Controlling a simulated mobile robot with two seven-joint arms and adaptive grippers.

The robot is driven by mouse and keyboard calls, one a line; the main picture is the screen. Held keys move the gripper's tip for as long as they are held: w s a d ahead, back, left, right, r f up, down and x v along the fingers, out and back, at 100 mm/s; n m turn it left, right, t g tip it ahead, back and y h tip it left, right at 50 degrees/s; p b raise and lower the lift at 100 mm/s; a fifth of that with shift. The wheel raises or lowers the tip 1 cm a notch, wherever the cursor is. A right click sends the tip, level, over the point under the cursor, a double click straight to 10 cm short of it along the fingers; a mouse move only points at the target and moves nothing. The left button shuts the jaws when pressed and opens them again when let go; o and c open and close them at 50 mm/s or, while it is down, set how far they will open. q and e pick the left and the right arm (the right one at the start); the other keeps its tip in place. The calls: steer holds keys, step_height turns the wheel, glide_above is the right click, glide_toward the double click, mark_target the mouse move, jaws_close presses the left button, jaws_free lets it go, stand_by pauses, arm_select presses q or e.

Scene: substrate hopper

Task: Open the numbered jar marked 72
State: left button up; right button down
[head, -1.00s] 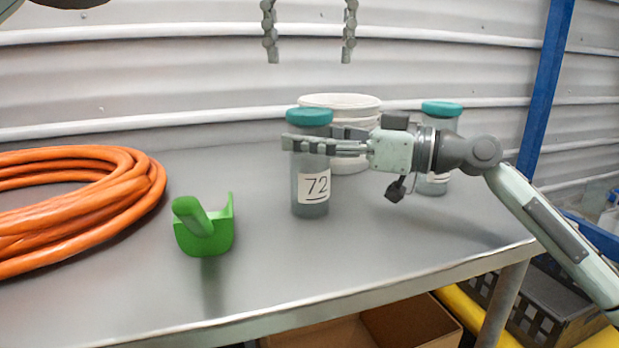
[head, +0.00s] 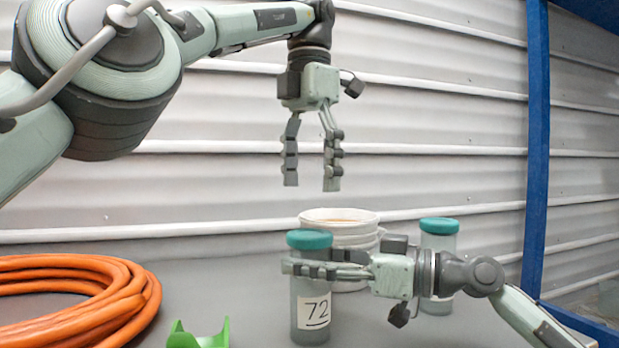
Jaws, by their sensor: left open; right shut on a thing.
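The jar marked 72 (head: 311,316) stands upright on the table, a greyish clear body with a white label. Its teal lid (head: 309,239) is on top. My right gripper (head: 312,268) comes in from the right and is shut around the jar's body just below the lid. My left gripper (head: 312,184) is open and empty, pointing down above the jar with a clear gap over the lid.
A second teal-lidded jar (head: 438,240) stands to the right, its front partly hidden by my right arm. A white bucket (head: 340,224) is behind jar 72. An orange hose coil (head: 125,300) and a green holder (head: 200,338) lie left. A blue post (head: 537,150) rises at right.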

mark_target(310, 233)
arm_select(q)
steer(key=m, duration=0.7)
steer(key=shift+m, duration=0.3)
steer(key=m, duration=0.4)
steer(key=shift+m, duration=0.4)
steer(key=shift+a+f, duration=0.1)
steer(key=shift+f, duration=1.3)
steer(key=shift+f, duration=2.65)
steer(key=shift+c, duration=0.6)
